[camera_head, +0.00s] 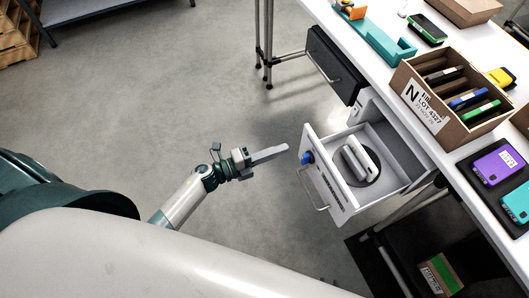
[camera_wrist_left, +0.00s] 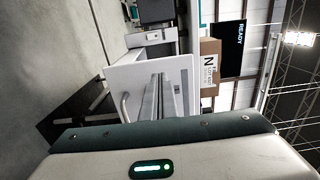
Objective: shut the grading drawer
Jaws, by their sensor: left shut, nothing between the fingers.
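The grading drawer, with its white front (camera_head: 325,182), is pulled out from under the white table. My left gripper (camera_head: 285,149) is shut and empty, just left of the drawer front's upper edge, seemingly with a small gap. In the left wrist view my shut fingers (camera_wrist_left: 160,88) point toward the drawer front (camera_wrist_left: 133,82), with the handle (camera_wrist_left: 124,105) to their left. My right gripper is in no view.
The white table (camera_head: 375,85) carries an open carton (camera_head: 428,116) with several coloured items, a teal fixture (camera_head: 385,42) and purple device (camera_head: 497,164). A black drawer (camera_head: 332,65) sits farther back. A small carton (camera_head: 440,275) is low at right. Floor left of the drawer is clear.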

